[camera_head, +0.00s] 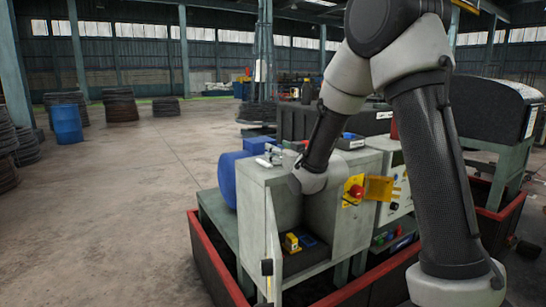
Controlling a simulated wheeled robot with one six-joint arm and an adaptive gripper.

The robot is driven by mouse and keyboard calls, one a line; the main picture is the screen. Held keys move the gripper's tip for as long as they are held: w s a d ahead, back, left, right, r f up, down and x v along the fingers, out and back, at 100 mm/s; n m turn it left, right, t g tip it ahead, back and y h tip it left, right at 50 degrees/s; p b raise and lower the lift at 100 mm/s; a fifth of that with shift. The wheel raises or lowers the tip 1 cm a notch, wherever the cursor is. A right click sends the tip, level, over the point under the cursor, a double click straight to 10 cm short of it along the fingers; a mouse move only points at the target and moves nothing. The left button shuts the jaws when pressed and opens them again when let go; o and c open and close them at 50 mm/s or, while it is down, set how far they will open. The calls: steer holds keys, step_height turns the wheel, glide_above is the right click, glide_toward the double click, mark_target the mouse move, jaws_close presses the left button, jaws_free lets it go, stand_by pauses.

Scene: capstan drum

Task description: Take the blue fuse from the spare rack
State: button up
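No rack or fuse can be told for certain at this size. A small dark holder with a blue top and a bit of red (350,140) sits on top of the grey cabinet (255,185), just right of my forearm. I cannot make out gripper fingers; the wrist and forearm hide part of the cabinet top and recess.
A red knob on a yellow plate (355,192) and a yellow bracket (379,188) stick out from the cabinet front. A red-rimmed dark tray (220,268) surrounds the bench. A blue drum (67,124) and tyre stacks stand far left. The floor at left is clear.

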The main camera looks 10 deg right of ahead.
steer(key=shift+x, duration=0.8)
jaws_close()
steer(key=shift+r, duration=0.1)
